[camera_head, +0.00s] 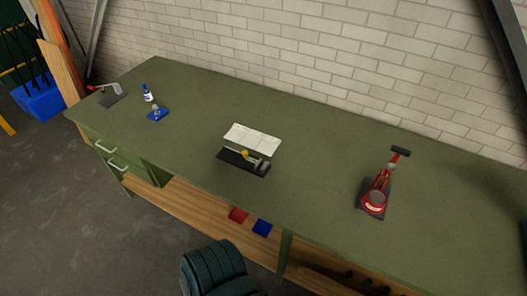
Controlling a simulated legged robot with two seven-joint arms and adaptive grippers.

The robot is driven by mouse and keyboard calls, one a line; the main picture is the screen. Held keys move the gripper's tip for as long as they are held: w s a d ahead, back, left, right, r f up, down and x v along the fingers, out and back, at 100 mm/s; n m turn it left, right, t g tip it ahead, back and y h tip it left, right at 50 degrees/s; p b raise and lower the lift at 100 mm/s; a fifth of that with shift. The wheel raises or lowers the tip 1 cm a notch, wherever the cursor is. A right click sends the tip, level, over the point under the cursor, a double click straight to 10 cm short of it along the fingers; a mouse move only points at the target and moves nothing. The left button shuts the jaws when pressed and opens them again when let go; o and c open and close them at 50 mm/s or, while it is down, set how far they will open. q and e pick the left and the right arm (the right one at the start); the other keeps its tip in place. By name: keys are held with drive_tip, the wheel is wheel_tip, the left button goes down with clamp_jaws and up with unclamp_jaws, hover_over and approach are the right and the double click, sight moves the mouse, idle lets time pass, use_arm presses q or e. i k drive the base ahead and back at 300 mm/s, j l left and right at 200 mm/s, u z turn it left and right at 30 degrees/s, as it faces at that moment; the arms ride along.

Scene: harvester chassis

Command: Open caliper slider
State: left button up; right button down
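What looks like a small grey caliper (259,162) with a yellow part lies on a black mat (232,161) near the front edge of the green workbench, mid-picture. It is too small to tell how its slider stands. An open white booklet or sheet (253,138) lies just behind it. Neither of my grippers shows in the head view.
The green bench top (310,150) is mostly clear. A red tool (375,190) stands at right. A small bottle (148,93) and a blue block (158,114) stand at left. A dark ribbed object (213,268) is in front of the bench. A brick wall runs behind.

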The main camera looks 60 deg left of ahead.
sight(251, 162)
drive_tip(key=u, duration=2.1)
